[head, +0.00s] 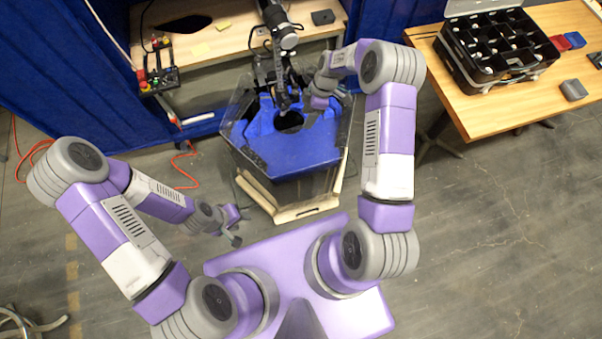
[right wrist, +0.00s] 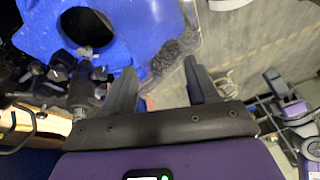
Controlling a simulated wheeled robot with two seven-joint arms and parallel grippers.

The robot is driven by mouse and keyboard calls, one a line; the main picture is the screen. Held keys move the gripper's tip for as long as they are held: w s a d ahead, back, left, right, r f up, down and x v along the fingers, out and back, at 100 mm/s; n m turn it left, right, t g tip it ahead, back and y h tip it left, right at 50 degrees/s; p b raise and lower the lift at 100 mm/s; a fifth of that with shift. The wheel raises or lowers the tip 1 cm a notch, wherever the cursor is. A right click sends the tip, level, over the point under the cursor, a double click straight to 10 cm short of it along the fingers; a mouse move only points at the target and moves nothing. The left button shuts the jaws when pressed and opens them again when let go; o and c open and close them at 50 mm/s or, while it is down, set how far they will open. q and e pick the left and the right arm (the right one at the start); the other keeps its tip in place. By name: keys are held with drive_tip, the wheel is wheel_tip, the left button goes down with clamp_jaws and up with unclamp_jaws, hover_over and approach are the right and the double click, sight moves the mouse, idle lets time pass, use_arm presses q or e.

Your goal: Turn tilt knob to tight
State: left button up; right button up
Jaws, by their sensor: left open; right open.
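The tank (head: 285,150) is a clear-walled tub with a blue top, standing on the floor ahead of me. A black thruster (head: 281,70) stands at its far side and reaches down toward the hole in the blue top. The right wrist view shows dark knobs and clamp parts (right wrist: 80,82) beside the blue top; I cannot tell which is the tilt knob. My right gripper (head: 320,103) is over the tank's right side, right of the thruster. Its open fingers (right wrist: 161,78) have nothing between them, and the clamp parts lie left of them. My left gripper (head: 241,226) is open and empty, low in front of the tank's left side.
A wooden bench (head: 215,45) stands behind the tank, with a control box (head: 160,79) on its left. A right-hand table (head: 480,110) holds an open black case (head: 495,50). An orange cable (head: 186,165) lies on the floor left of the tank. Floor at the right is clear.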

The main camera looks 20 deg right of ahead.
drive_tip(key=s+a+f+m, duration=0.4)
drive_tip(key=s+m, duration=0.1)
drive_tip(key=s, duration=0.2)
drive_tip(key=s+a+f+m, duration=0.4)
drive_tip(key=s+a+m, duration=0.1)
drive_tip(key=s, duration=0.2)
drive_tip(key=shift+s+f+m+t, duration=0.2)
drive_tip(key=shift+f+m+t, duration=0.05)
drive_tip(key=shift+m+t, duration=0.05)
drive_tip(key=shift+f+b, duration=0.1)
drive_tip(key=shift+b, duration=0.25)
